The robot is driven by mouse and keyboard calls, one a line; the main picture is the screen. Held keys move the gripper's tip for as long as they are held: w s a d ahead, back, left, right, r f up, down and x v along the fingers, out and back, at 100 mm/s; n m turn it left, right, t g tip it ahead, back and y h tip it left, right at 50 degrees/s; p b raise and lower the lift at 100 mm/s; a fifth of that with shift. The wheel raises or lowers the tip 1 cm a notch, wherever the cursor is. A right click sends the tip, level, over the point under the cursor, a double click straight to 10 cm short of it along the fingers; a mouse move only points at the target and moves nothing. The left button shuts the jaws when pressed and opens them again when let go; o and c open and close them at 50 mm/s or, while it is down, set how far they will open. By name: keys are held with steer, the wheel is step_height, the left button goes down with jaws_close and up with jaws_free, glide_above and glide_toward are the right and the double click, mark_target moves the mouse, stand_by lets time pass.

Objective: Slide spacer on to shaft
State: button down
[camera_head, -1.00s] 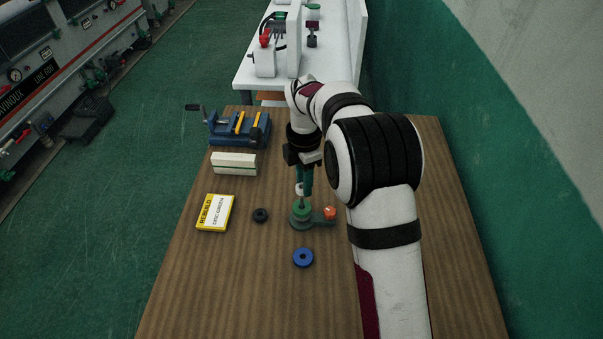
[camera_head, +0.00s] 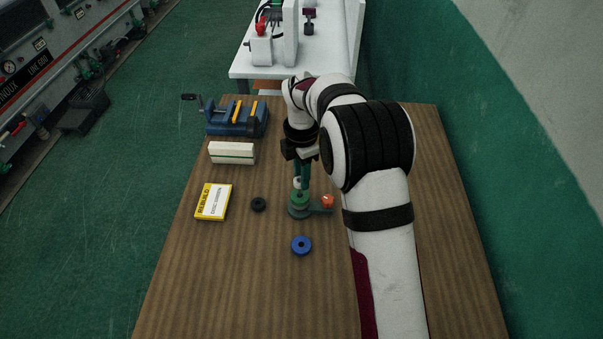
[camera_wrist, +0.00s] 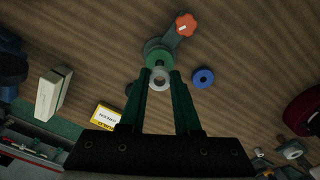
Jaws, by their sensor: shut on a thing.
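A white ring, the spacer (camera_wrist: 160,84), is held between the fingertips of my gripper (camera_wrist: 160,76). It shows as a small pale spot in the head view (camera_head: 297,184). My gripper (camera_head: 302,180) points down and is shut on it. Under it stands a green round base with a green disc (camera_head: 299,197) on it and a side arm with an orange knob (camera_head: 328,201). The shaft is hard to make out behind the fingers and ring. I cannot tell whether the ring is around the shaft or just above it.
A blue ring (camera_head: 301,245) and a black ring (camera_head: 258,204) lie near the base. A yellow and white box (camera_head: 213,202), a cream block (camera_head: 232,153) and a blue vise (camera_head: 237,119) are on the left. The table's (camera_head: 230,290) front is clear.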

steer(key=shift+f, duration=2.2)
steer(key=c, duration=0.5)
jaws_free()
steer(key=shift+c, duration=0.2)
step_height(320, 180, up, 16)
